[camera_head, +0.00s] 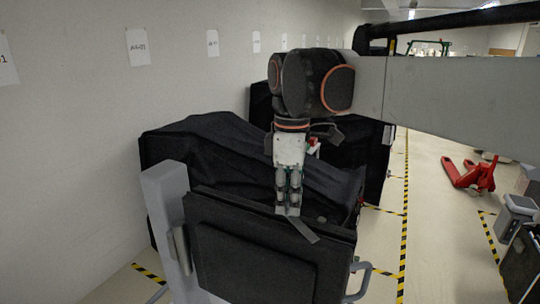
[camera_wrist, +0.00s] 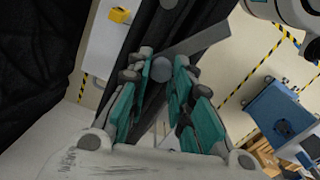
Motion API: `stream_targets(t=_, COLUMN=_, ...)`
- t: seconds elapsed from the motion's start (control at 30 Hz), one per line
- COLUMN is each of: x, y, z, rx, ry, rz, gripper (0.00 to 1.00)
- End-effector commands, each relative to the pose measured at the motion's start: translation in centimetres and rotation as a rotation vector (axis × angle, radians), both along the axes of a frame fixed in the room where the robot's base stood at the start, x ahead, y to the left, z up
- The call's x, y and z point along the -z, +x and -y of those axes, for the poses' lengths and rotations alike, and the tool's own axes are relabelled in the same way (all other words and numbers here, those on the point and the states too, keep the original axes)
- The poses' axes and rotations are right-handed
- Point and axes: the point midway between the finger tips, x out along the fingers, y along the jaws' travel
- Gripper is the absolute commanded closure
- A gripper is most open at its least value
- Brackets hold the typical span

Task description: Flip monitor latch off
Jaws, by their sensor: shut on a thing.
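The monitor (camera_head: 255,262) is a dark flat panel beside a pale upright post, in front of a black-covered cart. The monitor latch looks like a grey flat bar (camera_head: 303,231) slanting down to the right at the panel's top edge. In the wrist view the bar (camera_wrist: 200,40) slants up to the right beyond my fingers, with a round grey knob at its near end. My gripper (camera_head: 288,209) points down at the panel's top edge. In the wrist view my gripper (camera_wrist: 161,62) has its fingertips on either side of the knob, shut on the latch. The exact contact is partly hidden.
Black-covered carts (camera_head: 215,135) stand along the wall behind the monitor. A grey handle (camera_head: 358,282) sticks out at the panel's lower right. A red pallet jack (camera_head: 470,174) stands on the open floor to the right. A blue cart (camera_wrist: 280,113) shows in the wrist view.

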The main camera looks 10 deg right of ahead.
Motion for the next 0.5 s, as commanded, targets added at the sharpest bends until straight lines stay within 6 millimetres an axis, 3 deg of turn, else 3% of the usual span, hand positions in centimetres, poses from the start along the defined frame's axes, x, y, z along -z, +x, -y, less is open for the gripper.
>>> stream_targets(t=0.03, x=-0.01, y=-0.80, z=-0.33, rx=-0.011, ry=0.001, rz=0.000, gripper=1.00)
stream_targets(t=0.5, x=0.03, y=-1.04, z=-0.77, rx=-0.076, ry=0.001, rz=0.000, gripper=1.00)
